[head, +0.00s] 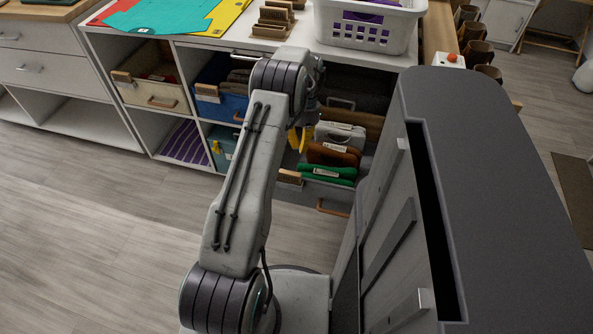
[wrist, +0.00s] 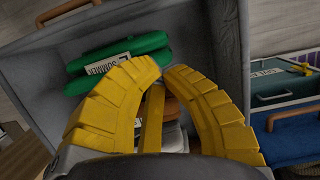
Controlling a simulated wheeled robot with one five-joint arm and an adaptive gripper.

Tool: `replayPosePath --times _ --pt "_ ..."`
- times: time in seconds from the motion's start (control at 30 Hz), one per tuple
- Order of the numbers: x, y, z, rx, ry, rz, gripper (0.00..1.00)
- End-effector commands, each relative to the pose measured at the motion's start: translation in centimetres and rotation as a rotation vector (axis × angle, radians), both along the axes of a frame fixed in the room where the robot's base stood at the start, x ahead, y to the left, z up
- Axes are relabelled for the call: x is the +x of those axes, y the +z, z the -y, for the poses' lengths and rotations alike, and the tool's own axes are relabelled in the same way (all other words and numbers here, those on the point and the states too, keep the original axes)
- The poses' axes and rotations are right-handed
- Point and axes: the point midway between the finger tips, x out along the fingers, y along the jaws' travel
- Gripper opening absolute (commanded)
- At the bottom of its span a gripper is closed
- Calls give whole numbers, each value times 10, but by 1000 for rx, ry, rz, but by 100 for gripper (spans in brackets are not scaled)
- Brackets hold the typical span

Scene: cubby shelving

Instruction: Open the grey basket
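Inside lie a green labelled pouch (head: 328,173), a brown one (head: 333,154) and a grey one (head: 340,134). In the wrist view, the basket's grey wall (wrist: 215,45) surrounds the green pouch. My gripper (wrist: 164,70) has yellow fingers with tips together, over the basket's inside, apart from the handle. I see nothing held between them.
A blue basket (head: 222,104) and a cream basket (head: 153,91) are in cubbies to the left. A white laundry basket (head: 368,25) stands on the shelf top. The floor (head: 90,230) in front at left is clear.

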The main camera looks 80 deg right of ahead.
Motion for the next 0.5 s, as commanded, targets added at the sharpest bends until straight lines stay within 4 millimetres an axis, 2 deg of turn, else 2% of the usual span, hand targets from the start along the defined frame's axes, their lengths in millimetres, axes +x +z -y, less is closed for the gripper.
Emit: replayPosePath --times 0.03,0.27,0.3,0.5 --pt "1 -14 -3 4 1 1 0" --pt "3 -56 -14 3 1 1 0" --pt "3 -50 -17 -1 2 0 0" --pt "6 -49 -32 -1 2 -1 0"
